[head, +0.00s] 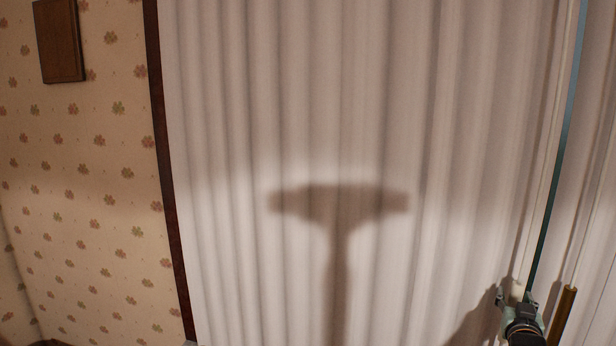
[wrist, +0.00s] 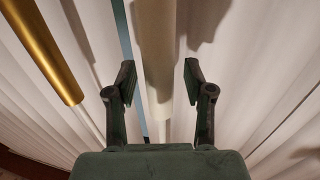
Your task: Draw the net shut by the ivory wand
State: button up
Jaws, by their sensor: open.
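The ivory wand (wrist: 156,50) is a pale upright rod in the wrist view. It stands between the two dark fingers of my gripper (wrist: 158,82), which are open with a gap on each side of it. In the head view the wand (head: 547,150) looks like a narrow cream strip at the right, running down to my gripper (head: 515,297) at the lower right. The net (head: 330,110) is a white pleated curtain that fills most of the head view and hangs behind the wand.
A brass-coloured rod (head: 562,316) hangs just right of my gripper; it shows at upper left in the wrist view (wrist: 42,50). A teal strip (head: 562,150) runs beside the wand. Floral wallpaper (head: 85,200) and a dark wooden plaque (head: 58,42) are at left.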

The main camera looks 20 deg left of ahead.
jog(key=shift+s, duration=1.25)
jog(key=shift+f+b, duration=0.15)
jog(key=shift+b, duration=1.05)
jog(key=s+b, duration=0.2)
jog(key=b, duration=0.5)
jog(key=shift+a, duration=0.1)
jog(key=s+b, duration=0.2)
jog(key=b, duration=0.1)
jog(key=shift+s, duration=0.1)
jog(key=shift+s+r, duration=0.15)
jog(key=shift+r, duration=0.05)
jog(key=shift+s+f+b, duration=0.1)
jog(key=shift+f+b, duration=0.05)
jog(key=shift+b, duration=0.3)
